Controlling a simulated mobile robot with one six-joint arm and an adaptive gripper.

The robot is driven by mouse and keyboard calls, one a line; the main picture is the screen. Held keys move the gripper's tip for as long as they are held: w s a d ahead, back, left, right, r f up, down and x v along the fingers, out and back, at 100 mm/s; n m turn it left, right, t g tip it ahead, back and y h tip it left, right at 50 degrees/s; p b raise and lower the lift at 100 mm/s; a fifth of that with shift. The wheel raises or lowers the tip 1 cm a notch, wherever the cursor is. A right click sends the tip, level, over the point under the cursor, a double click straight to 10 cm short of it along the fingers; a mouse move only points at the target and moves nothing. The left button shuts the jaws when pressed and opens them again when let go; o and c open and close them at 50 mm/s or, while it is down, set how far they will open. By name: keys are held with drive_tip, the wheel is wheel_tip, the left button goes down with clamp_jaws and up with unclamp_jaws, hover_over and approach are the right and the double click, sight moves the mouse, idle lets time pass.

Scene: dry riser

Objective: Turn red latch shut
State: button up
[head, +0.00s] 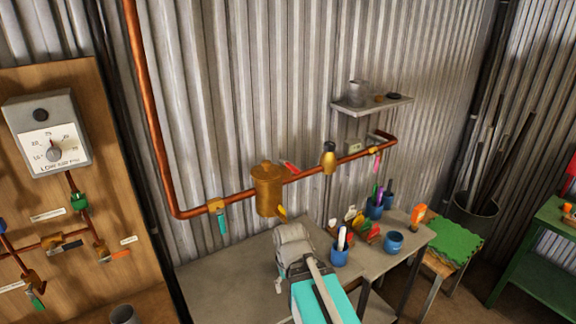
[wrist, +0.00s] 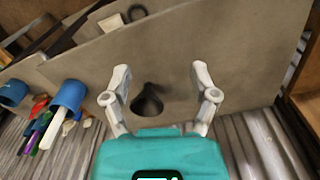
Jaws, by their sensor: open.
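A red lever (head: 288,167), which I take for the red latch, sits on the copper pipe (head: 228,202) just right of the brass canister's top (head: 266,188). It slants down to the right, and its mount is too small to make out. It does not show in the wrist view. My gripper (wrist: 160,75) is open and empty in the wrist view, its two grey fingers apart above the grey table (wrist: 250,65). In the head view my arm is over the table, below and apart from the lever; my fingertips cannot be made out there.
Other handles are on the pipe: teal (head: 222,222), yellow (head: 281,213) and pink (head: 376,163). Blue cups (head: 339,254) with pens stand on the table's right part. A small shelf (head: 372,104) hangs above. The table's left part (head: 215,275) is clear.

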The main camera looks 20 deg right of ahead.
drive_tip(key=shift+w+r+p, duration=0.3)
drive_tip(key=shift+r+p, duration=0.05)
drive_tip(key=shift+r, duration=0.05)
drive_tip(key=c, duration=0.4)
drive_tip(key=w+r+n+p, duration=0.2)
drive_tip(key=w+r+h+p, duration=0.1)
drive_tip(key=shift+d+r+n, duration=0.25)
drive_tip(key=shift+d+n, duration=0.05)
drive_tip(key=shift+n, duration=0.1)
clamp_jaws()
drive_tip(key=w+r+n+t+h+p, duration=0.1)
drive_tip(key=w+r+n+h+p, duration=0.2)
drive_tip(key=w+r+n+p, duration=0.6)
drive_tip(key=w+a+r+n+t+h+p, duration=0.1)
drive_tip(key=w+r+n+h+p, duration=0.3)
drive_tip(key=w+r+n+p, duration=0.5)
drive_tip(key=shift+w+a+r+n+t+h+p, duration=0.3)
drive_tip(key=shift+w+r+p, duration=0.8)
drive_tip(key=shift+r, duration=2.7)
drive_tip(key=shift+s, duration=0.25)
